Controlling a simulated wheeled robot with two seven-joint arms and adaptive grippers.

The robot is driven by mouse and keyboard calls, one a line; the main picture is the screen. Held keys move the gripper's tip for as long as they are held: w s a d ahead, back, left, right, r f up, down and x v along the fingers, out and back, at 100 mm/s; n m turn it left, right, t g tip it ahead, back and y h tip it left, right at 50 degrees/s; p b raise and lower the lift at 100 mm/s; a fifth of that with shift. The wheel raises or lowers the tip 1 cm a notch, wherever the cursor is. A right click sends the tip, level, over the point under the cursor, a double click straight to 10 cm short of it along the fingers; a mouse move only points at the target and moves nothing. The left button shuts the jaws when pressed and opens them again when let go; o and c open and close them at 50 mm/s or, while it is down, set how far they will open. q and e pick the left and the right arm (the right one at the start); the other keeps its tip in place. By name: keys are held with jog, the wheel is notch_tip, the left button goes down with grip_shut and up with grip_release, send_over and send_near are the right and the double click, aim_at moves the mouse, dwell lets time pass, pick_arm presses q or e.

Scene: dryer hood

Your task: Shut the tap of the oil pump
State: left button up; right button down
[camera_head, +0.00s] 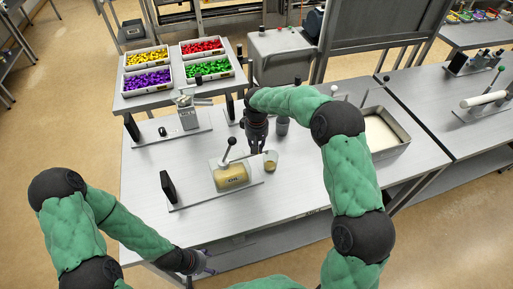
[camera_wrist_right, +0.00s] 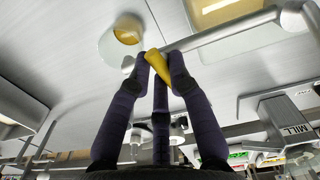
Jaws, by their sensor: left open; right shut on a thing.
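The oil pump (camera_head: 231,179) is a tan tank marked OIL on a grey plate, with a black-knobbed lever on top. A clear cup (camera_head: 271,161) with some yellow oil stands beside it and shows in the right wrist view (camera_wrist_right: 120,42). In that view the pump's grey pipe (camera_wrist_right: 225,33) runs toward the cup, with a yellow tap handle (camera_wrist_right: 158,69) near its end. My right gripper (camera_wrist_right: 160,68) is shut on the handle; in the head view the gripper (camera_head: 259,146) points down behind the pump. My left gripper (camera_head: 204,264) is open and empty below the table's front edge.
A mill (camera_wrist_right: 290,120) stands at the right in the wrist view. A shelf (camera_head: 160,98) behind the table holds trays of yellow, red, purple and green pieces. A metal tray (camera_head: 398,150) with pale contents sits right of my right arm. A dark upright panel (camera_head: 168,186) stands left of the pump.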

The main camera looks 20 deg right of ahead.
jog(key=shift+m, duration=0.7)
jog(key=c, duration=1.1)
grip_release()
jog(key=shift+c, duration=0.2)
jog(key=shift+r, duration=0.15)
notch_tip(320, 180, up, 12)
